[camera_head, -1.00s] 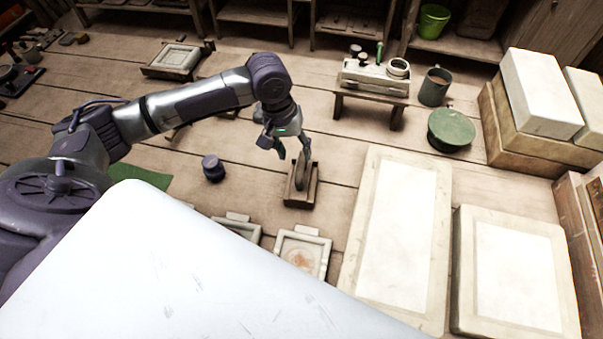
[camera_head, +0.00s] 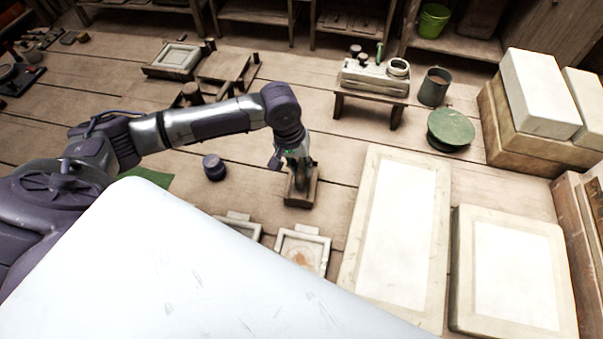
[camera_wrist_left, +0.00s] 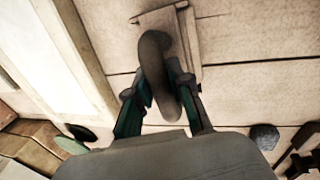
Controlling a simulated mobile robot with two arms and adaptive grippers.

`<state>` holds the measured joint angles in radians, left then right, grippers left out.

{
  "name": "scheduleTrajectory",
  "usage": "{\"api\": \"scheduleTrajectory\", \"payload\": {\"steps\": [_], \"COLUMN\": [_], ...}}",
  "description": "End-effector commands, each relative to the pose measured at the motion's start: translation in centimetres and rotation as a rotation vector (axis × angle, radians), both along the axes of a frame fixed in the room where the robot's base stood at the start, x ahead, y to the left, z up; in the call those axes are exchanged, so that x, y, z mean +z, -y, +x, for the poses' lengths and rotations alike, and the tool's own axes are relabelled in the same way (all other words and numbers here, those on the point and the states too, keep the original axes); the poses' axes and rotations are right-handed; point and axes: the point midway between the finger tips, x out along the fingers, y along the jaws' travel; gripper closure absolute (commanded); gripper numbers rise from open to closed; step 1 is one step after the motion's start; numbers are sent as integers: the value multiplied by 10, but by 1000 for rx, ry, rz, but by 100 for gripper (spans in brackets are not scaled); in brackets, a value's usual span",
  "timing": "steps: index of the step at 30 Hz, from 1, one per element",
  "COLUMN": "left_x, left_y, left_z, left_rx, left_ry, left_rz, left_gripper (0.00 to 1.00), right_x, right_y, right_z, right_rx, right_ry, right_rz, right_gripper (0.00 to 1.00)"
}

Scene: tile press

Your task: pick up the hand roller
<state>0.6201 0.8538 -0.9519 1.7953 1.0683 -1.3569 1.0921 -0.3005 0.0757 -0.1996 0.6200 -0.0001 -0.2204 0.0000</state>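The hand roller (camera_head: 299,184) stands in a small dark wooden holder (camera_head: 304,201) on the plank table, partly hidden by my gripper in the head view. In the left wrist view its dark curved handle (camera_wrist_left: 160,75) runs between the fingers of my left gripper (camera_wrist_left: 160,88). My left gripper also shows in the head view (camera_head: 291,163), pointing down over the holder. Its fingers stand apart on either side of the handle and look open; whether either touches it is hard to see. My right gripper is not in view.
A dark round pot (camera_head: 213,167) stands left of the holder. Framed tile moulds (camera_head: 303,248) lie in front. Large pale slabs (camera_head: 398,235) lie to the right. A small stand (camera_head: 372,95) with tools, a grey mug (camera_head: 434,87) and a green round lid (camera_head: 451,128) are behind.

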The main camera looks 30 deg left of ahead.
Motion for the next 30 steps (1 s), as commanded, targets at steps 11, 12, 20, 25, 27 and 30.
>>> {"api": "scheduleTrajectory", "payload": {"steps": [11, 12, 20, 25, 27, 30], "left_x": [1, 1, 13, 39, 48, 62], "left_y": [0, 0, 0, 0, 11, 32], "left_z": [1, 1, 1, 2, -3, -13], "left_rx": [0, 0, 0, 0, -6, -7], "left_ry": [2, 2, 4, 6, 3, 6], "left_rz": [0, 0, -2, -2, -6, -7], "left_gripper": [100, 100, 100, 100, 100, 100], "right_x": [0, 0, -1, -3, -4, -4], "right_y": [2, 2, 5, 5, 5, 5], "right_z": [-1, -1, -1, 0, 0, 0], "right_rx": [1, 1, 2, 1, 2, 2], "right_ry": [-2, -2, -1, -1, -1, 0], "right_rz": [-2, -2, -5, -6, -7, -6], "right_gripper": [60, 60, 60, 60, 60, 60]}}
